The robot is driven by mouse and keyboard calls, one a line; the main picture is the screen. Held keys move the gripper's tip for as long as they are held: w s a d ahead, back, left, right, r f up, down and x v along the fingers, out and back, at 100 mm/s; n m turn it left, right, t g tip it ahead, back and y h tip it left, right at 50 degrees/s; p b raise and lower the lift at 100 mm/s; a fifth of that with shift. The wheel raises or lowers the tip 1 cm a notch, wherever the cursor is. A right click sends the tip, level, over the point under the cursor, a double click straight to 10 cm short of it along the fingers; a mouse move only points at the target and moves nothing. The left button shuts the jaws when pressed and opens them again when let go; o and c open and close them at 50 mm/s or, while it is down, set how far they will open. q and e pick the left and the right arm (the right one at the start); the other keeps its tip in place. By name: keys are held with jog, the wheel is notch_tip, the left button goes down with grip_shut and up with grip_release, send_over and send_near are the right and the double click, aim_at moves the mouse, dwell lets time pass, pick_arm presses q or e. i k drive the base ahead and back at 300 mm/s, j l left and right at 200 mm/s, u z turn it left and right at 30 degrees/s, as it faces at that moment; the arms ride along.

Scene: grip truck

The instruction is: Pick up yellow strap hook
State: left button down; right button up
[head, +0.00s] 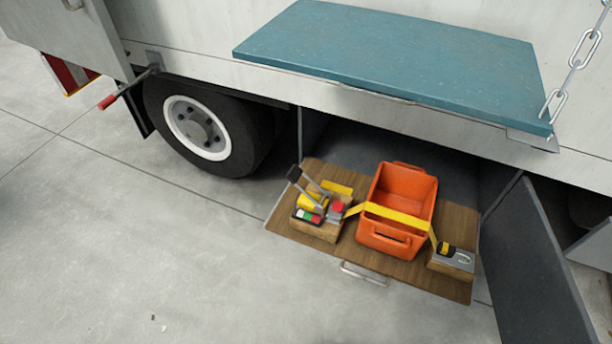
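A yellow strap (398,215) runs across the front part of an orange crate (388,242) on a wooden pull-out board (385,264). Its right end comes down to a small yellow and black piece (445,249) beside a silver hook-like metal part (463,258), on top of a right wooden block (449,267). Its left end reaches a left wooden block (318,230) that carries a yellow ratchet-like device (312,203) with a black-tipped lever. The exact hook shape is too small to tell. Neither of my grippers is in view.
The board sits in an open compartment under the truck, with a metal handle (364,274) at its front. An open grey door (540,275) stands at the right. A teal platform (395,55) juts out above. A wheel (200,128) is left; the floor in front is clear.

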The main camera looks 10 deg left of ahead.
aim_at(444, 249)
jog(key=z, duration=1.15)
